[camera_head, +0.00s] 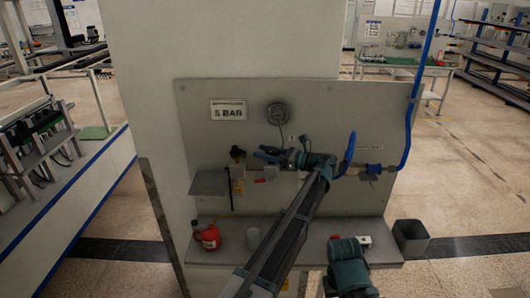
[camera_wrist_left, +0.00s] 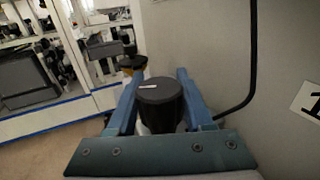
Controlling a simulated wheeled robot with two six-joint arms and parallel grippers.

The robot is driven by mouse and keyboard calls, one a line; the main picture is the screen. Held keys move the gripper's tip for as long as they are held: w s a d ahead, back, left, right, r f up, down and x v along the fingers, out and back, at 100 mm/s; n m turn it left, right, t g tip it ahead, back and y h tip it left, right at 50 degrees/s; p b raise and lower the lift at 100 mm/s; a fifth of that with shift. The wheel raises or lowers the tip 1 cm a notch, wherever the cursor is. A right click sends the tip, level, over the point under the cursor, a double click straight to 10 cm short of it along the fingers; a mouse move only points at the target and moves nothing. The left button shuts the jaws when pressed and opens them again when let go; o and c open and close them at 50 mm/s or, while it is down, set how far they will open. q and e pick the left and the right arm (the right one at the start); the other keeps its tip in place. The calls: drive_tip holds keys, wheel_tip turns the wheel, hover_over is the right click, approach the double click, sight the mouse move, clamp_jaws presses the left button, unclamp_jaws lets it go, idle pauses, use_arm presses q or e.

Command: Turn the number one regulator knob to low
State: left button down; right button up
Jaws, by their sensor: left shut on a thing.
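The regulator knob (camera_wrist_left: 161,97) is a black round cap with a short white mark on top, seen between my left gripper's blue fingers in the left wrist view. The mark runs nearly level across that picture. My left gripper (camera_head: 271,154) is shut on this knob, at the grey panel (camera_head: 330,107). A plate with a partly cut-off "1" (camera_wrist_left: 311,97) is on the panel right of the knob. In the head view the gripper and arm hide the knob. My right gripper is not in view; a teal arm part shows at the bottom.
A blue hose (camera_head: 417,75) runs down to the panel's right side. A grey bin (camera_head: 410,238) stands right.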

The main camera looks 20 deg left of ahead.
use_arm(q)
drive_tip(key=shift+n+g, duration=0.6)
drive_tip(key=shift+g, duration=0.3)
drive_tip(key=shift+s, duration=0.15)
drive_tip(key=shift+c, duration=1.4)
unclamp_jaws()
drive_tip(key=shift+a, duration=0.1)
drive_tip(key=s+d+r+p, duration=0.2)
drive_tip(key=s, duration=0.5)
drive_tip(key=s+d+r+p, duration=0.3)
drive_tip(key=s, duration=0.5)
drive_tip(key=shift+s, duration=0.15)
